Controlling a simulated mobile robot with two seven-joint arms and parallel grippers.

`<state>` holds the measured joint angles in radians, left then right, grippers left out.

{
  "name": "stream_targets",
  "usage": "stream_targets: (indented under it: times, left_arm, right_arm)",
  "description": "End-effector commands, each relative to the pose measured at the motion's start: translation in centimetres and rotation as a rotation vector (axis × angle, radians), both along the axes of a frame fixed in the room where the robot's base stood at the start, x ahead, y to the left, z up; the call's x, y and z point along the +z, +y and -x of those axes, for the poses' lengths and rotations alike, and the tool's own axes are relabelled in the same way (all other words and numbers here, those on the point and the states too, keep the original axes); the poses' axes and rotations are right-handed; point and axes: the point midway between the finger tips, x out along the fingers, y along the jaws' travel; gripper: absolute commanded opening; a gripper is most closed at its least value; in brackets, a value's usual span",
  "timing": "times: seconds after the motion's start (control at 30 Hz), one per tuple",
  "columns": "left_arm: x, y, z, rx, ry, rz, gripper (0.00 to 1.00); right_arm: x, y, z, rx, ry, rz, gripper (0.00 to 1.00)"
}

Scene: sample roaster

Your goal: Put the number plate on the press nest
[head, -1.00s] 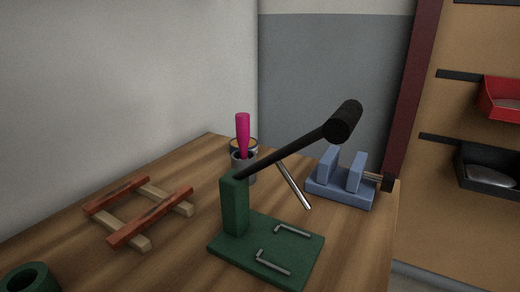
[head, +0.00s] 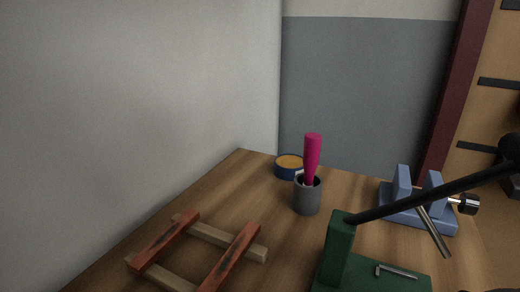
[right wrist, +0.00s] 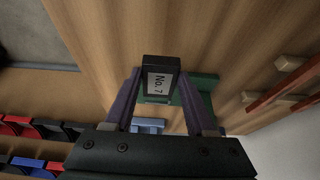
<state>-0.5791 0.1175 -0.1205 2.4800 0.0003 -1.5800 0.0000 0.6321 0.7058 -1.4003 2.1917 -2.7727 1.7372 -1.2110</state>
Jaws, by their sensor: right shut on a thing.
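The number plate (right wrist: 160,80) is a dark block with a white label reading "No. 7", in the right wrist view. My right gripper (right wrist: 157,88) is shut on it, one finger on each side. The press (head: 340,250) has a green post and base and a long black lever, at the lower right of the head view. One metal bracket of its nest (head: 396,271) shows on the base; the rest is cut off by the frame. In the right wrist view, green parts of the press (right wrist: 207,88) show behind the plate. My left gripper is not in view.
A wooden frame (head: 229,258) lies left of the press. A grey cup (head: 307,197) with a magenta-handled tool stands behind, near a blue tin (head: 289,166). A blue vise (head: 420,213) stands at the back right. Several bins (right wrist: 30,128) show in the right wrist view.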

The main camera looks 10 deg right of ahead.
Motion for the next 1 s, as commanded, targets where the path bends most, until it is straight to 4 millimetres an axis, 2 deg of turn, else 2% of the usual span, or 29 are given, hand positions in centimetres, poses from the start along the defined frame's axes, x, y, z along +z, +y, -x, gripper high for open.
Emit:
stream_targets:
  times: [0.03,0.2,0.4,0.57,0.8,1.0]
  left_arm:
    - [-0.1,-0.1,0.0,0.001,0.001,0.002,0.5]
    - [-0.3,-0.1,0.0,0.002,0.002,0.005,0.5]
    - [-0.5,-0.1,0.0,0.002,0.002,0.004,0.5]
    - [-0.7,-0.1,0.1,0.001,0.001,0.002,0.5]
    - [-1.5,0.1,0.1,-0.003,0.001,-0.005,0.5]
    - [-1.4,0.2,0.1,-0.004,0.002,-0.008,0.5]
  right_arm:
    - [0.0,-1.0,-1.4,-0.007,-0.005,0.005,0.0]
    - [0.0,-3.4,-5.6,-0.006,-0.005,0.001,0.0]
    - [0.0,-5.2,-8.6,-0.001,-0.003,0.0,0.0]
    - [-0.5,-5.4,-9.0,0.001,0.0,-0.002,0.0]
    - [-3.6,-5.4,-8.9,0.001,0.001,-0.002,0.0]
    - [-3.5,-5.4,-8.9,0.002,-0.001,-0.001,0.0]
